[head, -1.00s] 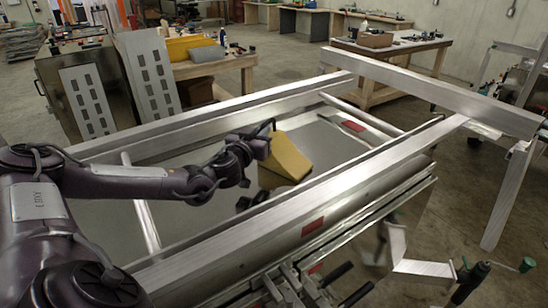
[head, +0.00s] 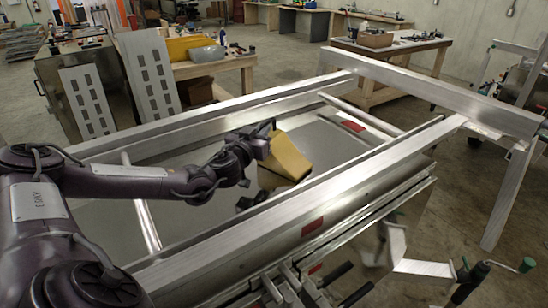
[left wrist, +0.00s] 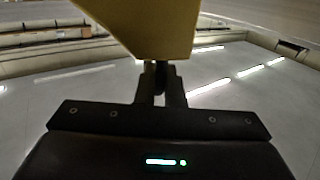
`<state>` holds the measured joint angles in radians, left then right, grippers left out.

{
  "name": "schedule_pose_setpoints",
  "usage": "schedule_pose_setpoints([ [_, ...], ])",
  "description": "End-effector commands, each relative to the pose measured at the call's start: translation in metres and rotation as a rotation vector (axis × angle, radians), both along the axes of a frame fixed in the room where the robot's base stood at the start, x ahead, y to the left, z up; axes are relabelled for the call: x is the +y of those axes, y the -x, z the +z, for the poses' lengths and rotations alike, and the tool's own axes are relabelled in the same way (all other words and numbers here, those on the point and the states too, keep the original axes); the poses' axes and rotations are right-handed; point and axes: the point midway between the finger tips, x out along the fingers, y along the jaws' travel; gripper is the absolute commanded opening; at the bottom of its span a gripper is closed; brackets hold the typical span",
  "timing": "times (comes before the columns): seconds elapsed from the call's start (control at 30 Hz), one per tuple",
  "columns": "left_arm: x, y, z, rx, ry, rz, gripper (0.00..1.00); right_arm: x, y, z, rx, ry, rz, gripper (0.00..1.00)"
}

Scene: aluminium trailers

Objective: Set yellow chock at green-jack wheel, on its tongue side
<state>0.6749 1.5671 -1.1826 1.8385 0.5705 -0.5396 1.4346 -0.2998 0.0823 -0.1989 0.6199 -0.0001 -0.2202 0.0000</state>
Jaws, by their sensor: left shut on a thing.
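The yellow chock (head: 289,157) is a wedge held above the bed of an aluminium trailer in the head view. My left gripper (head: 268,142) is shut on it at its left end. In the left wrist view the chock (left wrist: 145,22) fills the top middle, in front of the gripper fingers (left wrist: 161,82). A green-handled crank (head: 500,266), perhaps the green jack, stands at the lower right of the head view. I cannot make out its wheel. My right gripper is not in view.
The trailer's near side rail (head: 330,190) and far rail (head: 220,116) run on both sides of the held chock. A crossbeam (head: 430,88) lies at the right. Workbenches (head: 390,60) stand behind. Open concrete floor shows at the right.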

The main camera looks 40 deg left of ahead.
Motion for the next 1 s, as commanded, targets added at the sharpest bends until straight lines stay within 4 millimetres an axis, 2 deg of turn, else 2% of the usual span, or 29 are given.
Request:
schedule_pose_setpoints([
  [0.03,0.001,-0.001,0.006,-0.013,0.001,0.001,0.00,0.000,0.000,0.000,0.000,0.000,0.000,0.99],
  [0.37,0.001,-0.001,0.008,-0.011,0.001,0.001,0.00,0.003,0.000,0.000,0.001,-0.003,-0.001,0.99],
  [0.53,0.001,-0.001,0.024,-0.012,0.000,0.000,0.00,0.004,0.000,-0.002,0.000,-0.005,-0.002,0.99],
  [0.67,0.001,0.000,0.050,-0.014,-0.002,0.001,0.00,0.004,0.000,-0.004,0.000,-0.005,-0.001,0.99],
  [1.0,0.000,0.000,0.143,-0.014,-0.001,0.000,0.00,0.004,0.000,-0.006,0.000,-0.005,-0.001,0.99],
])
